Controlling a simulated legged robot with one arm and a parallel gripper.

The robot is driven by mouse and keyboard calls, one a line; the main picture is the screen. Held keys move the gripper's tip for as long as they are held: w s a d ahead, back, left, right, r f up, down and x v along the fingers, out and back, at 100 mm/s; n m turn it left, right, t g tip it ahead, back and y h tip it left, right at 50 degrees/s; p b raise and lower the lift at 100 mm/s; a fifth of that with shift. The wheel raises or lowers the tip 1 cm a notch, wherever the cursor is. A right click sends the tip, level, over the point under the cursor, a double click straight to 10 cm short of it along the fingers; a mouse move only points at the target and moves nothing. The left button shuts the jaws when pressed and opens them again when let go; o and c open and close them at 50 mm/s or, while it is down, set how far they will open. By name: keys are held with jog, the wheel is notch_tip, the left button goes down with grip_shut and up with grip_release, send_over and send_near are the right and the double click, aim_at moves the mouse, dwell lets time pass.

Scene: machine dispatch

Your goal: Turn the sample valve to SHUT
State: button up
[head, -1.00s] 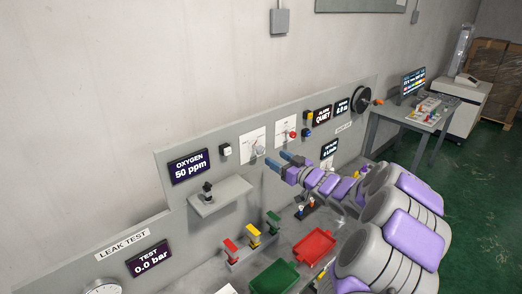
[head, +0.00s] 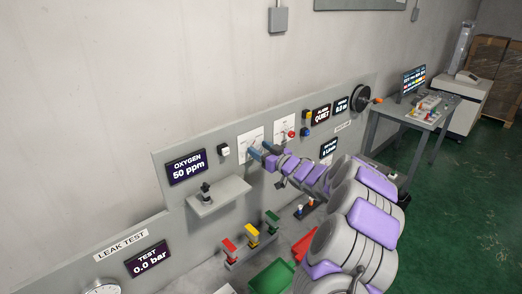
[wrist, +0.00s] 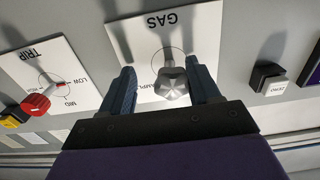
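The sample valve is a grey faceted knob (wrist: 172,84) on a white plate headed GAS (wrist: 165,35), which appears upside down in the wrist view. Part of a SAMPLE label shows beside the knob; no SHUT mark is readable. My gripper (wrist: 164,88) is open, with one blue finger on each side of the knob. The right finger is very close to it, and a wider gap shows on the left; I cannot tell whether it touches. In the head view my gripper (head: 262,153) is at the panel and covers the knob.
A red TRIP knob (wrist: 37,104) is left of the valve in the wrist view, and a ZERO button (wrist: 269,79) is right. In the head view a small shelf (head: 220,196) juts out below. Coloured handles (head: 252,237) and trays stand on the bench.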

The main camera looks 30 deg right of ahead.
jog(key=shift+a+r, duration=0.1)
jog(key=shift+a, duration=0.7)
jog(key=c, duration=0.6)
jog(key=shift+d, duration=0.25)
jog(key=c, duration=0.4)
